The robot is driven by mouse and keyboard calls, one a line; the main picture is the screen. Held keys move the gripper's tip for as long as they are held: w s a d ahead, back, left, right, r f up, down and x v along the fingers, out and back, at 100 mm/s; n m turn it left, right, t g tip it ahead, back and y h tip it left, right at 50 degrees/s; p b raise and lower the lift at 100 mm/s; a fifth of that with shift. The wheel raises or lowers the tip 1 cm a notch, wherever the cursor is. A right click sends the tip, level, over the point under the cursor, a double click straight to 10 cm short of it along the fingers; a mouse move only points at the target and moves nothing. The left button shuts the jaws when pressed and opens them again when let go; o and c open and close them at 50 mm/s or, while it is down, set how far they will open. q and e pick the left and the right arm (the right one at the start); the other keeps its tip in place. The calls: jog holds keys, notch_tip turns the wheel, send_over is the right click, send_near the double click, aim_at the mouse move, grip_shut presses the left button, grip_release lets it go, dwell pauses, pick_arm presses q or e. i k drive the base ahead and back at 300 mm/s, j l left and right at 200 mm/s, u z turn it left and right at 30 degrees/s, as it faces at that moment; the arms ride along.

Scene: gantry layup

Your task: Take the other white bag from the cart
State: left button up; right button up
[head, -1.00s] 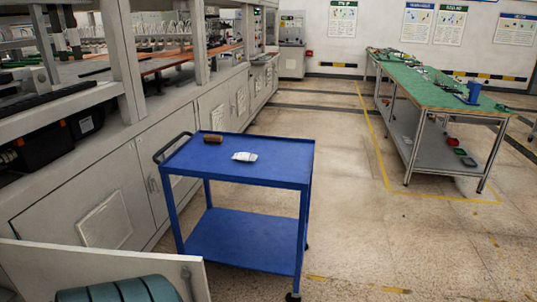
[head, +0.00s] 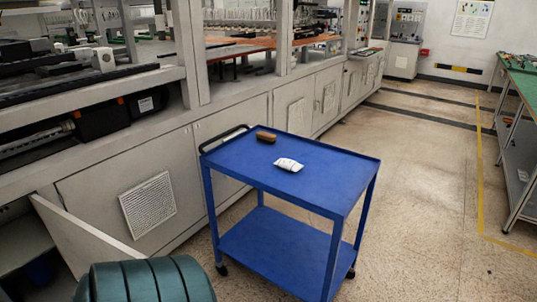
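A small white bag (head: 289,165) lies flat on the top shelf of the blue cart (head: 330,190). A brown block-like object (head: 266,137) lies on the same shelf, behind it and to its left, apart from it. The cart's dark handle (head: 222,138) is at its left end. Only one white bag shows on the cart. Neither of my grippers is in the head view.
Grey cabinets of the gantry machine (head: 235,122) run along the left, close to the cart. An open cabinet door (head: 88,240) and a teal ribbed roll (head: 145,281) are at lower left. A green-topped table (head: 518,90) stands at right. The floor between is clear.

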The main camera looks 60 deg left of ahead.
aim_at(286, 163)
jog(key=i+j+u, duration=0.1)
jog(key=i+u, duration=0.15)
jog(key=u, duration=0.15)
jog(key=i+u, duration=0.6)
jog(key=u, duration=0.2)
jog(key=i+u, duration=0.2)
jog(key=i, duration=0.25)
